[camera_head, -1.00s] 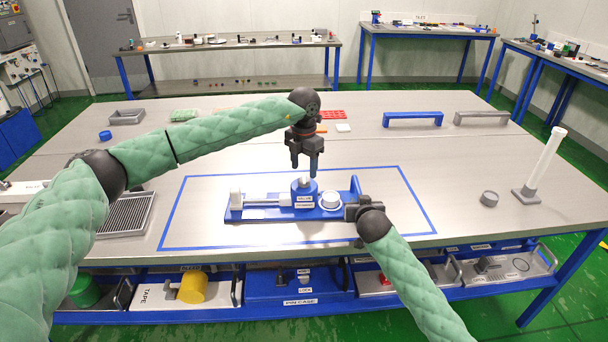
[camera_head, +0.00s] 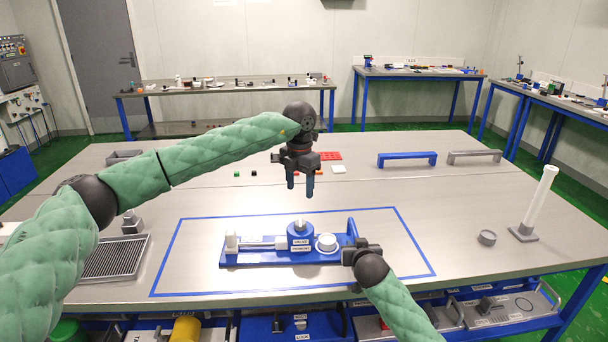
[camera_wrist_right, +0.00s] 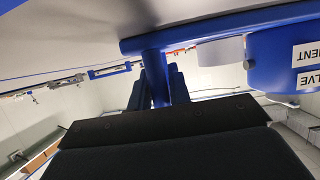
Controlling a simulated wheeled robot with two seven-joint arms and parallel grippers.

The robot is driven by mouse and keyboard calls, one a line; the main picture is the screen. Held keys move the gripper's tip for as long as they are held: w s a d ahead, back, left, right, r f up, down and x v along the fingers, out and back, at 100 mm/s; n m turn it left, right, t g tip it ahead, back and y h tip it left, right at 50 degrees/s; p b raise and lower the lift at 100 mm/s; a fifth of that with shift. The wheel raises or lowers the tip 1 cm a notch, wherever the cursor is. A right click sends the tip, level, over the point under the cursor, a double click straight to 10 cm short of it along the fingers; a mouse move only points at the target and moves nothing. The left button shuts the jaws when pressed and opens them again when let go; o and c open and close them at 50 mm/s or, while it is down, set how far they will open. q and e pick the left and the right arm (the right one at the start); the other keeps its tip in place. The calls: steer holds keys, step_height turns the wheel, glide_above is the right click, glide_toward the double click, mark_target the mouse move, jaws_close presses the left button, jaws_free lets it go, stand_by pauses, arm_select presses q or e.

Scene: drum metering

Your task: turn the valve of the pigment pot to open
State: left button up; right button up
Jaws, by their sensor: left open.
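The blue pigment pot (camera_head: 300,243) stands on a blue rig base (camera_head: 262,262), its small grey valve (camera_head: 299,224) on top. The pot also shows, upside down, in the right wrist view (camera_wrist_right: 268,65). How the valve is turned is too small to tell. My left gripper (camera_head: 300,194) is open and empty, fingers pointing down, above the valve and apart from it. My right gripper (camera_head: 350,256) is at the rig's right end. In the right wrist view its fingers (camera_wrist_right: 158,90) close around the post of the blue handle (camera_wrist_right: 155,72).
Blue tape (camera_head: 180,240) frames the rig. A grey tray (camera_head: 115,258) is at left; a white cylinder on a stand (camera_head: 535,205) is at right.

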steer(key=o, duration=0.4)
